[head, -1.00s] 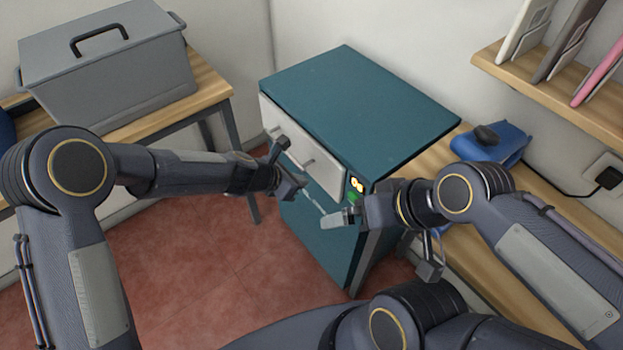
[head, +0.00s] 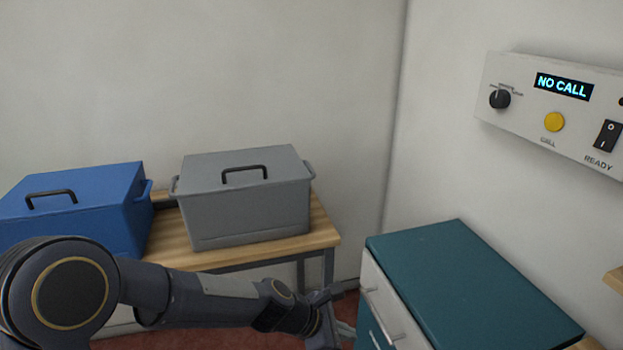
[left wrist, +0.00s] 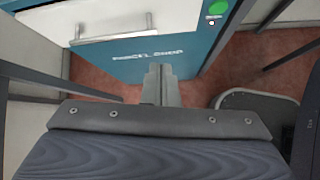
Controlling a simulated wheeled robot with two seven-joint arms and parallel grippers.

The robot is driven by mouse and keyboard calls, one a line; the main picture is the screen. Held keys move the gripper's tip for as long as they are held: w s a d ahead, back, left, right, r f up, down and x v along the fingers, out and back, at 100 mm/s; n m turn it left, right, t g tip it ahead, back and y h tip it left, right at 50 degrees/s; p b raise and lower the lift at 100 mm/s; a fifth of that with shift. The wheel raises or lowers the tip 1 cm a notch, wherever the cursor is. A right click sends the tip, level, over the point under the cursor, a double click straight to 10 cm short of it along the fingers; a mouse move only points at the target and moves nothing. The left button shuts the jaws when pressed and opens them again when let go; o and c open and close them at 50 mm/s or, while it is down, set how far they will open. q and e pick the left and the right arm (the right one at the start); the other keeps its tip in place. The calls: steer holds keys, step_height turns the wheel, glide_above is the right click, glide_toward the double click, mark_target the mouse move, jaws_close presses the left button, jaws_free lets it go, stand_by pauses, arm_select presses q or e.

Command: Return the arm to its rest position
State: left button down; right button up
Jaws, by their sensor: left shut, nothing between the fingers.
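My left arm comes in from the left in the head view, and its gripper (head: 338,328) hangs low in front of the teal cabinet (head: 470,285). In the left wrist view the left gripper's fingers (left wrist: 160,84) are shut together with nothing between them. Below and beyond them is the cabinet's teal front (left wrist: 115,58) with white lettering, partly hidden by the fingers; I cannot tell the exact gap. My right gripper is outside both current views.
A blue lidded box (head: 95,215) and a grey lidded box (head: 245,205) stand on a wooden table (head: 210,257) behind my left arm. A wall panel (head: 545,110) reading "NO CALL" is at upper right. Red floor (left wrist: 235,75) shows beside the cabinet.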

arm_select(q)
steer(key=s+a+r+m+t+y+p, duration=0.1)
steer(key=s+a+r+m+p, duration=0.1)
steer(key=s+a+r+m, duration=0.4)
steer(key=s+a+r+m+t+p, duration=0.1)
steer(key=a+r+m+p, duration=0.15)
steer(key=a+r, duration=0.65)
steer(key=s+a+m+t+y+p, duration=0.1)
steer(key=s+a+m+y, duration=0.3)
steer(key=s+a+m, duration=0.4)
steer(key=s+a+p, duration=0.1)
steer(key=s+a, duration=0.4)
steer(key=s, duration=0.1)
steer(key=shift+a+r, duration=0.25)
steer(key=shift+r, duration=0.05)
steer(key=shift+s, duration=0.1)
